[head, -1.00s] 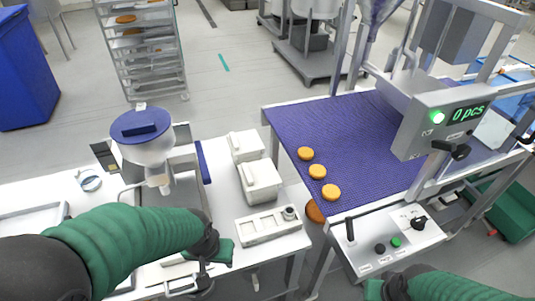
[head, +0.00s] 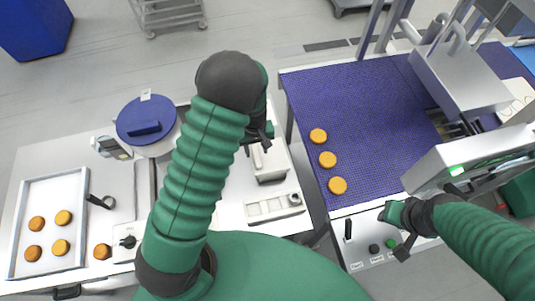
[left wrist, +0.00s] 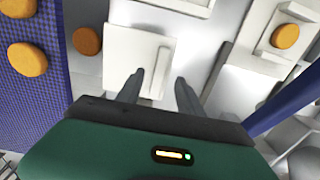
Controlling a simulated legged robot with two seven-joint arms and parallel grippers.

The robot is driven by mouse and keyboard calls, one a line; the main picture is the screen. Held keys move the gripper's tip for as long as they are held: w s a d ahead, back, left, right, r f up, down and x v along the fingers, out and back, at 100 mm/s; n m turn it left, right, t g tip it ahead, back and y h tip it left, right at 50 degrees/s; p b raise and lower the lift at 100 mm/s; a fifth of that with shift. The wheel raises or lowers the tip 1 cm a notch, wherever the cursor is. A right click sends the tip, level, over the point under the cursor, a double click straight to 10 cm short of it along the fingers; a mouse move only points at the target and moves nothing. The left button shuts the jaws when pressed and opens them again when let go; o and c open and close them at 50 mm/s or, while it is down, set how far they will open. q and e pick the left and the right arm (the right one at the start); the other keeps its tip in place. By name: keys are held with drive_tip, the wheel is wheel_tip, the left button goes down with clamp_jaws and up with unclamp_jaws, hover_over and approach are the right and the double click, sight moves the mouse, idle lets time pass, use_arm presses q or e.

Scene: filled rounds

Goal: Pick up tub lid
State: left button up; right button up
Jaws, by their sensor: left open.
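In the left wrist view a square white tub lid (left wrist: 122,58) with a raised bar handle (left wrist: 159,72) lies ahead of my left gripper (left wrist: 160,88). Its two dark fingers are apart, with the handle between them in the picture and nothing gripped. I cannot tell whether they touch it. My right gripper (head: 392,216) is over the belt's control panel; its fingers are unclear.
A purple belt (head: 360,120) carries three orange rounds (head: 327,160). A blue-lidded hopper (head: 146,120) and a tray (head: 75,195) of rounds are at the left.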

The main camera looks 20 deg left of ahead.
sight(257, 158)
use_arm(q)
wheel_tip(257, 158, down, 4)
drive_tip(key=shift+a+p, duration=0.1)
drive_tip(key=shift+p, duration=0.75)
drive_tip(key=shift+s+f, duration=0.25)
drive_tip(key=shift+f, duration=0.25)
drive_tip(key=shift+w, duration=0.15)
drive_tip(key=shift+c, duration=0.3)
drive_tip(key=shift+w+d+f, duration=0.1)
drive_tip(key=shift+w+d, duration=0.1)
drive_tip(key=shift+d, duration=0.05)
drive_tip(key=c, duration=0.5)
drive_tip(key=shift+s, duration=0.1)
clamp_jaws()
drive_tip(key=shift+s+a, duration=0.1)
use_arm(e)
drive_tip(key=shift+s+a+r, duration=0.15)
drive_tip(key=shift+r, duration=0.4)
drive_tip(key=shift+s+a+r, duration=0.1)
drive_tip(key=shift+a+r, duration=0.05)
drive_tip(key=shift+r, duration=0.35)
